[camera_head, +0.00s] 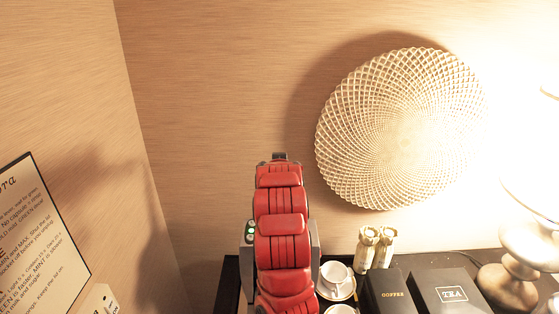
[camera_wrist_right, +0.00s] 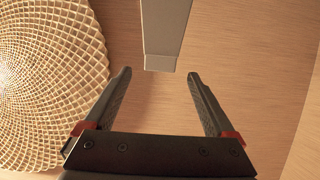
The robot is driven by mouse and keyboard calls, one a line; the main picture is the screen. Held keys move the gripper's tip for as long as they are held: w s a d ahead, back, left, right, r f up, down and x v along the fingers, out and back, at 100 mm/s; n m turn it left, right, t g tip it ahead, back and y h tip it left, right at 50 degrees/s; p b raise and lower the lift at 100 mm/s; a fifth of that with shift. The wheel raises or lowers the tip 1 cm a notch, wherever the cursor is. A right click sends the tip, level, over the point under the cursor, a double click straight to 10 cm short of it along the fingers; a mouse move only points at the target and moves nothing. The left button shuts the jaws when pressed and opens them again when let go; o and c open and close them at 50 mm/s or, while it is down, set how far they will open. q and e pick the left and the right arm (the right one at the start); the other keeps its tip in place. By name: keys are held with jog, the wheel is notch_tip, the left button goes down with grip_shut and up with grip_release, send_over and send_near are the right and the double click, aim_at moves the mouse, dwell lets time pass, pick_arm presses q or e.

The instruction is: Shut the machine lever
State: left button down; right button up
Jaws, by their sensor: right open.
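The machine (camera_head: 250,232) stands at the bottom middle of the head view; only a grey side with small green lights shows. My red right arm covers most of it. In the right wrist view, a flat grey bar, which looks like the machine lever (camera_wrist_right: 165,35), comes in from the top edge. Its end sits between and just beyond the fingertips of my right gripper (camera_wrist_right: 158,80). The gripper is open, with gaps on both sides of the bar, and holds nothing. The head view does not clearly show the right gripper or the lever. My left gripper is not in view.
Right of the machine are white cups (camera_head: 335,272), two small gold-topped bottles (camera_head: 375,247), a black coffee box (camera_head: 388,292) and a tea box (camera_head: 450,292). A lamp (camera_head: 515,262) stands far right. A round woven plate (camera_head: 400,130) hangs on the wall. A sign (camera_head: 35,235) is left.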

jog(key=p+x, duration=0.1)
jog(key=x, duration=0.4)
jog(key=shift+w+f, duration=0.1)
jog(key=shift+w, duration=0.3)
grip_shut()
